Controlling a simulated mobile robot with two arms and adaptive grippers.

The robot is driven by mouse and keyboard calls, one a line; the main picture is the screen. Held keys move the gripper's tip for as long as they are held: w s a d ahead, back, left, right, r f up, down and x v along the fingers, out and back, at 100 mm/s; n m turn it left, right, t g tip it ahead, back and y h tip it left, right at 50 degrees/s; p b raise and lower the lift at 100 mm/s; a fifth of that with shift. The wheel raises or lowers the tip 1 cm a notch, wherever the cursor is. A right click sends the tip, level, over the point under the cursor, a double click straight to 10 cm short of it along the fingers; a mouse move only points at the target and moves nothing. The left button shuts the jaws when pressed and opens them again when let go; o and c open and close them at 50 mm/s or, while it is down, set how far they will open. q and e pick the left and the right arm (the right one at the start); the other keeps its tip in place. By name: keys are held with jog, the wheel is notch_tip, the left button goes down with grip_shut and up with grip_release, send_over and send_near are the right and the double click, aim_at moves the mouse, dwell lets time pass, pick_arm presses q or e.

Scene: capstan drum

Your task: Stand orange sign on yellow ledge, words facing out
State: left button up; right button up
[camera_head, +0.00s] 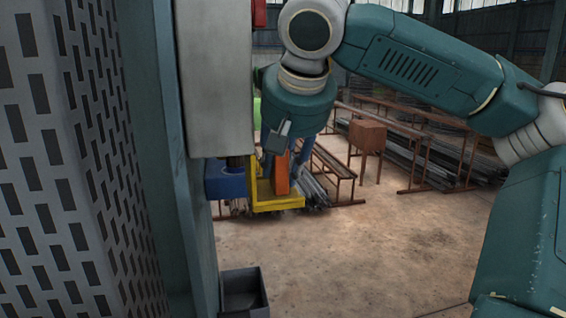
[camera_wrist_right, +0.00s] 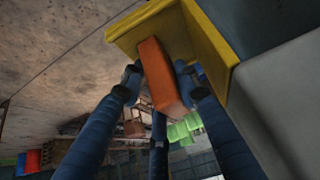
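The orange sign (camera_head: 282,174) is a narrow upright piece at the yellow ledge (camera_head: 278,205), with its lower end at or very close to the ledge floor. In the right wrist view the orange sign (camera_wrist_right: 161,75) reaches up to the yellow ledge (camera_wrist_right: 150,24). No words show on the sides I see. My right gripper (camera_head: 287,172) points down over the ledge, its blue fingers spread on both sides of the sign. In the wrist view the gripper's fingertips (camera_wrist_right: 159,78) straddle the sign with what look like small gaps. My left gripper is out of view.
A grey cabinet (camera_head: 215,80) stands directly left of the ledge, with a blue part (camera_head: 226,180) under it. A dark open bin (camera_head: 243,292) is below. Brown racks (camera_head: 400,140) with metal stock stand behind. The floor (camera_head: 380,255) at right is clear.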

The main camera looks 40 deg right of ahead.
jog(key=shift+r, duration=0.1)
jog(key=shift+r, duration=0.2)
jog(key=b+v, duration=0.3)
jog(key=v, duration=0.8)
jog(key=shift+a+r, duration=0.2)
jog(key=shift+r, duration=0.1)
